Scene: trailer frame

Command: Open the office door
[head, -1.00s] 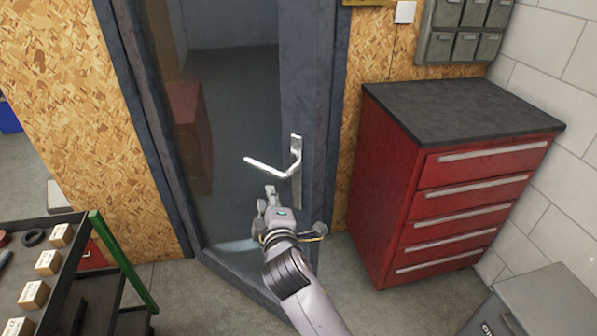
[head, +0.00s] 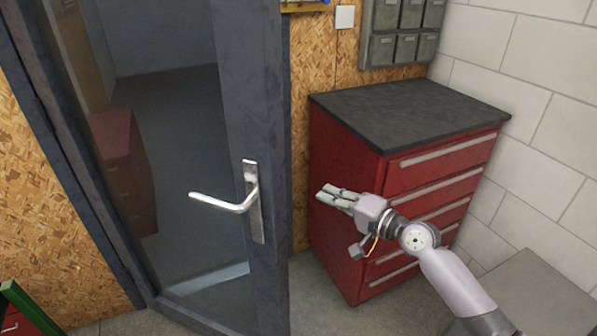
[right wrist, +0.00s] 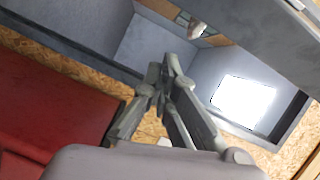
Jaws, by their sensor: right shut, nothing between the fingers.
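The office door (head: 245,100) has a dark grey frame around a large glass pane. It stands ajar, its handle side swung out toward me. Its silver lever handle (head: 228,203) points left and is roughly level, on an upright plate. My right gripper (head: 338,196) is shut and empty, to the right of the door's free edge and in front of the red cabinet. It is apart from the handle. In the right wrist view its closed fingers (right wrist: 168,80) show in the middle. My left gripper is not in view.
A red drawer cabinet (head: 345,220) with a dark top stands right of the door, close behind my right gripper. Grey bins (head: 400,30) hang above it. A grey box (head: 530,290) is at lower right. A green-edged cart (head: 25,305) shows at lower left.

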